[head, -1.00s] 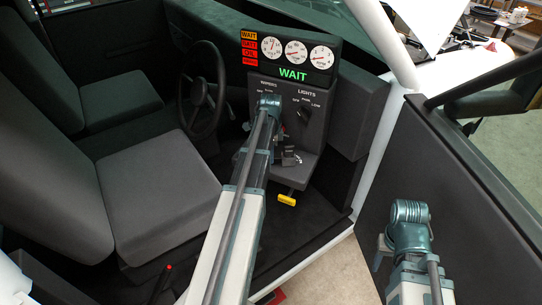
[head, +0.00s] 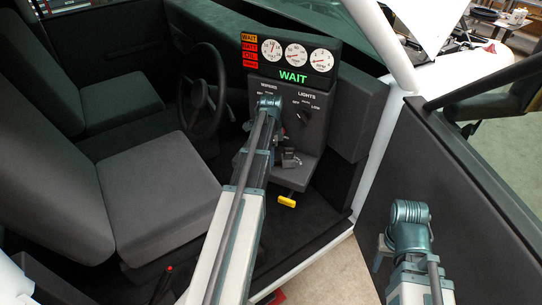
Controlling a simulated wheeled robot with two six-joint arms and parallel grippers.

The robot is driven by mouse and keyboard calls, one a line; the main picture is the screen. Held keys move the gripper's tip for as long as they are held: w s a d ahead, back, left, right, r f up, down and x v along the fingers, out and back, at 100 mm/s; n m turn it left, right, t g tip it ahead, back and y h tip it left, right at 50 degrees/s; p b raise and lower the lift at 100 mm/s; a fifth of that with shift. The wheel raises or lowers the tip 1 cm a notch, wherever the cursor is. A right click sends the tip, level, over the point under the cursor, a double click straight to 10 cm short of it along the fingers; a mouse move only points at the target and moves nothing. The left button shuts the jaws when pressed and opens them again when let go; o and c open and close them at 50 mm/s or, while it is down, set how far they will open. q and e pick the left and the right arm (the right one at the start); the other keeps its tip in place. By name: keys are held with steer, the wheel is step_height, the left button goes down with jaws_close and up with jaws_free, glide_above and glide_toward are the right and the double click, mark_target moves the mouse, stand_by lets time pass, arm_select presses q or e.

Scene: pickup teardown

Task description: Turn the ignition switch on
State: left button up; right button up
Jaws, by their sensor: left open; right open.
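The dash panel (head: 310,152) stands in the cab with a gauge cluster above it that shows lit WAIT, BATT and OIL lamps and a green WAIT text (head: 292,77). My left gripper (head: 285,158) is open at the lower part of the panel, below the wiper and lights labels. The ignition switch cannot be made out clearly; the wrist and fingers cover that part of the panel. Whether the fingers touch anything there I cannot tell. My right gripper (head: 381,253) is open and empty in front of the open door.
A black lights knob (head: 304,117) is right of my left wrist. A yellow handle (head: 287,202) hangs below the panel. The steering wheel (head: 203,92) and grey seat (head: 158,195) are to the left. The open door (head: 470,200) is at right.

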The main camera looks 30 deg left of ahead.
arm_select(q)
step_height(320, 180, up, 13)
steer(key=p, duration=1.2)
steer(key=shift+p, duration=0.3)
steer(key=s+d+f+n+b, duration=0.1)
steer(key=s+d+f+b, duration=0.1)
steer(key=d+f+b, duration=0.35)
steer(key=s+d+f+n+b, duration=0.1)
steer(key=s+d+f+b, duration=0.1)
steer(key=d, duration=0.7)
steer(key=s+d+f+n+b, duration=0.1)
steer(key=s+d+f+b, duration=0.25)
steer(key=d, duration=0.45)
steer(key=s+d+f+n+b, duration=0.2)
steer(key=s+d+f+b, duration=0.2)
steer(key=d, duration=0.3)
steer(key=s+d+f+n+y+b, duration=0.1)
steer(key=s+d+f+b, duration=0.3)
steer(key=s+d, duration=0.3)
steer(key=shift+s+n, duration=0.25)
steer(key=shift+n, duration=0.15)
